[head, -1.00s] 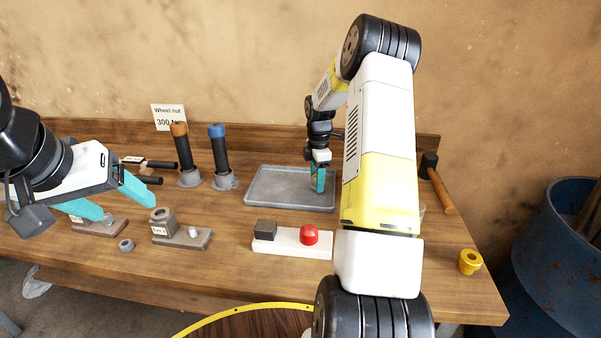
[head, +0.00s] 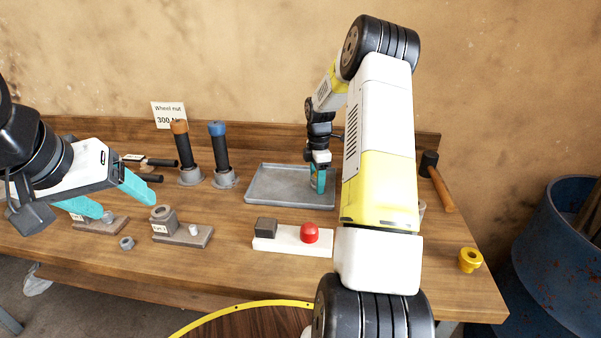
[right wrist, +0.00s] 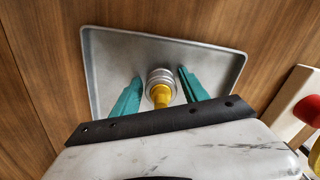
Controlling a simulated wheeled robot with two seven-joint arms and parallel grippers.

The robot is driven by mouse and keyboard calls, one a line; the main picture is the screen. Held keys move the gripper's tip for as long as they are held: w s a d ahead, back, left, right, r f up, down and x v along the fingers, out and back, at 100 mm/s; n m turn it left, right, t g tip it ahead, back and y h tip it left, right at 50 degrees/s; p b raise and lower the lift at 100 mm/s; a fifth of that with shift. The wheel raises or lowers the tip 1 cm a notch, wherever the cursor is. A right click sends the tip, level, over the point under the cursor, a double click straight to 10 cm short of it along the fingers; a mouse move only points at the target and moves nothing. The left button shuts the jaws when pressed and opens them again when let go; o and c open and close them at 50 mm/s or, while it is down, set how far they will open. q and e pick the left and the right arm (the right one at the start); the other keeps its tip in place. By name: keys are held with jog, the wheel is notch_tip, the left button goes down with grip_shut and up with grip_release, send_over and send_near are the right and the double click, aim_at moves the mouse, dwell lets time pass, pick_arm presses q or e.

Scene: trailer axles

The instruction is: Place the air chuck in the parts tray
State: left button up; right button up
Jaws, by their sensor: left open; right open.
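The parts tray (head: 275,186) is a shallow grey metal tray on the bench, and it also shows in the right wrist view (right wrist: 105,60). The air chuck (right wrist: 160,88), with a silver knurled collar and a yellow stem, is inside the tray's outline between my right fingers. My right gripper (right wrist: 160,90) is open, a finger on either side of the chuck with gaps visible. In the head view, my right gripper (head: 318,180) is over the tray's right part and the chuck is hard to make out. My left gripper (head: 120,200) is open and empty above the bench's left side.
A white block with a red button (head: 309,233) stands in front of the tray. Two upright tools with orange (head: 180,128) and blue (head: 217,129) tops stand left of it. A hammer (head: 437,183) and a yellow ring part (head: 470,260) lie at right.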

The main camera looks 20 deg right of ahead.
jog(key=shift+s, duration=0.2)
notch_tip(320, 180, up, 13)
jog(key=shift+w+f, duration=0.15)
jog(key=s+a+r+m+t, duration=0.3)
jog(key=s+a+r+m, duration=0.5)
jog(key=s+r, duration=0.45)
jog(key=s+a+m+t+y, duration=0.1)
jog(key=s+a+m, duration=0.3)
jog(key=s, duration=0.5)
jog(key=s+a+m+t+y, duration=0.1)
jog(key=s+a+m, duration=0.3)
jog(key=s, duration=0.5)
jog(key=shift+s+a+r+m+t, duration=0.25)
jog(key=shift+a+r+m+t, duration=0.1)
jog(key=shift+a+t, duration=0.2)
